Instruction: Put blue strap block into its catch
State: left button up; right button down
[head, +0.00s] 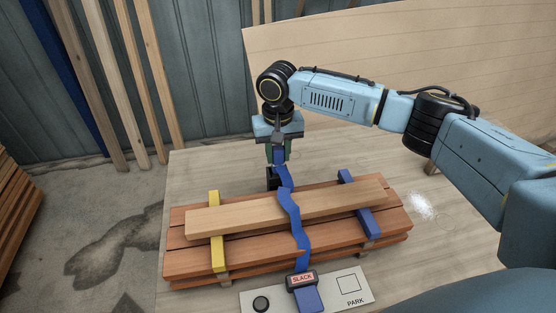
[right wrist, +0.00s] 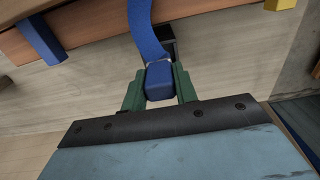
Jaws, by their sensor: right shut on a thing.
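My right gripper (head: 278,155) is beyond the far side of the plank stack, pointing down. In the right wrist view its green fingers (right wrist: 159,90) are shut on the blue strap block (right wrist: 159,82). The blue strap (head: 289,212) runs from the block over the planks, with a bend in it, to a device labelled SLACK (head: 302,280) at the near side. A black bracket, which looks like the catch (head: 272,178), stands at the far edge of the stack, close to the block. In the right wrist view the black part (right wrist: 171,47) lies just beyond the block, partly behind the strap. My left gripper is not in view.
A panel (head: 340,299) marked PARK has a black knob (head: 261,303). The tabletop (head: 200,170) left of the gripper is clear.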

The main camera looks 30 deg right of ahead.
jog(key=shift+f, duration=1.15)
jog(key=c, duration=1.1)
grip_release()
jog(key=shift+f, duration=0.15)
notch_tip(320, 180, up, 12)
jog(key=shift+r+p, duration=0.15)
jog(key=shift+p, duration=0.25)
